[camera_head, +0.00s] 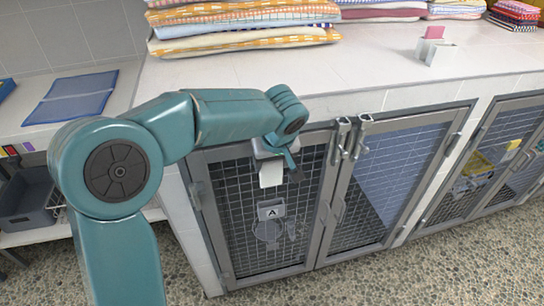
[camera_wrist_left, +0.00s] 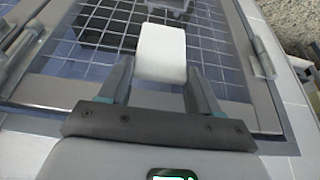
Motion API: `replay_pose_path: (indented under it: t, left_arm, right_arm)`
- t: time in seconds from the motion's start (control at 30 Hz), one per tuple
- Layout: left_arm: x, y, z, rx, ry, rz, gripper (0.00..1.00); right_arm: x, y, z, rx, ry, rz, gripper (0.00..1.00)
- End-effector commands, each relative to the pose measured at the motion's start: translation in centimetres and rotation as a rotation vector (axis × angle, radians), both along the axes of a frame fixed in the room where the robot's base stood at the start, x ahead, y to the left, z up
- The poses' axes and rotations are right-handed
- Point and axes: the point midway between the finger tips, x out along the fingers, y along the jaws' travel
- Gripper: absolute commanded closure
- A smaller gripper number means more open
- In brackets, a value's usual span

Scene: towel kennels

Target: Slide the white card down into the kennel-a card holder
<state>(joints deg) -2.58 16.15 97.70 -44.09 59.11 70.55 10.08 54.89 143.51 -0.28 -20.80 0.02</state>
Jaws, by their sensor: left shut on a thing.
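The white card (camera_head: 271,173) hangs from my left gripper (camera_head: 272,155) in front of the left mesh door. In the left wrist view the card (camera_wrist_left: 161,54) sits between the two fingers of my left gripper (camera_wrist_left: 158,80), which is shut on it. The kennel-a card holder (camera_head: 270,210), a grey piece marked "A", is on the same door, below the card and apart from it. Part of a grey holder (camera_wrist_left: 170,6) also shows at the top of the left wrist view. My right gripper is not in view.
Metal latches (camera_head: 352,135) stick out at the top where the two doors meet. Folded towels (camera_head: 240,25) lie on the white counter (camera_head: 330,75) above. A white holder with a pink card (camera_head: 434,45) stands there. A blue mat (camera_head: 72,97) lies at left.

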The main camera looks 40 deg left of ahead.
Motion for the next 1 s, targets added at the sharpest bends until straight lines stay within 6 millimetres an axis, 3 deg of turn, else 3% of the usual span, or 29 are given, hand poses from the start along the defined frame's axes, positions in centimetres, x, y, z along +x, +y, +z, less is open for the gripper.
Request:
replay_pose_path:
  t: [0.8, 1.0]
  left_arm:
    - [0.0, 0.0, -5.6, 0.001, 0.0, -0.001, 0.81]
    - [0.0, 0.0, -6.1, 0.001, 0.0, -0.001, 0.81]
  right_arm:
    - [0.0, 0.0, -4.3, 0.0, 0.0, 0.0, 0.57]
    - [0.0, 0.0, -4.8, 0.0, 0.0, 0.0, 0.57]
